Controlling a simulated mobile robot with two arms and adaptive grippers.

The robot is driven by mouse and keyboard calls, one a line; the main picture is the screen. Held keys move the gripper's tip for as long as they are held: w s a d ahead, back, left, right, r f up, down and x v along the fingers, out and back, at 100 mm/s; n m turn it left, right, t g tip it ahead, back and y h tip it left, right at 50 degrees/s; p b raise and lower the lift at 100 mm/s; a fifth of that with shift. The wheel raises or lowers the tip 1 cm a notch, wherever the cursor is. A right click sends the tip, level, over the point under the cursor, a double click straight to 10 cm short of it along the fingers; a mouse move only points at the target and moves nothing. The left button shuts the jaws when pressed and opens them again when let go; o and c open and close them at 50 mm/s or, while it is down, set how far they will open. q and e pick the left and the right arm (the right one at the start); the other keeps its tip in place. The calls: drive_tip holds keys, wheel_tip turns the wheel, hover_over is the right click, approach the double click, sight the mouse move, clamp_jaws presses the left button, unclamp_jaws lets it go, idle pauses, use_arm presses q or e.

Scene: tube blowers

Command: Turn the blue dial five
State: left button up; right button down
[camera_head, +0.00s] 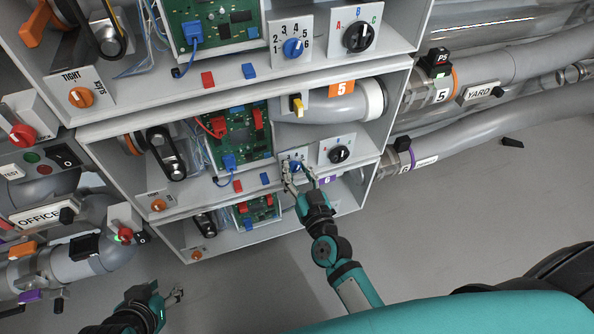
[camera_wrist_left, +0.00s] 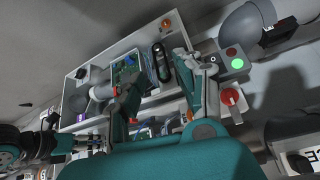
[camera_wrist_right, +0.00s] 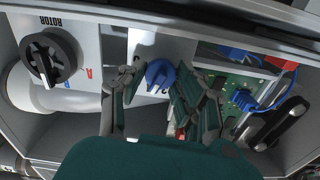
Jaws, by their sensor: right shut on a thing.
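The blue dial (camera_head: 296,166) sits on a small white numbered panel in the middle shelf. My right gripper (camera_head: 298,174) reaches up to it from below, one finger on each side, shut on it. In the right wrist view the blue dial (camera_wrist_right: 158,74) shows between the fingers, which hide much of its panel. Its exact setting cannot be read. My left gripper (camera_head: 174,295) is open and empty at the lower left, away from the shelves.
A black rotor knob (camera_head: 339,154) sits right of the held dial, also in the right wrist view (camera_wrist_right: 49,58). A green circuit board (camera_head: 238,135) with plugs is to its left. The shelf edge (camera_head: 250,197) runs just below. Pipes lie at both sides; grey floor is open below.

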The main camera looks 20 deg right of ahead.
drive_tip(key=m+p, duration=0.1)
drive_tip(key=m, duration=0.2)
drive_tip(key=shift+m+p, duration=0.3)
drive_tip(key=shift+m, duration=0.1)
use_arm(q)
drive_tip(key=s+a+g, duration=0.1)
drive_tip(key=s+g, duration=0.2)
drive_tip(key=s, duration=0.3)
drive_tip(key=shift+a+f+y+p, duration=0.25)
drive_tip(key=shift+a+y+p, duration=0.1)
drive_tip(key=shift+a+y, duration=0.05)
use_arm(e)
drive_tip(key=shift+m, duration=1.9)
drive_tip(key=c, duration=0.9)
unclamp_jaws()
drive_tip(key=shift+c, duration=0.2)
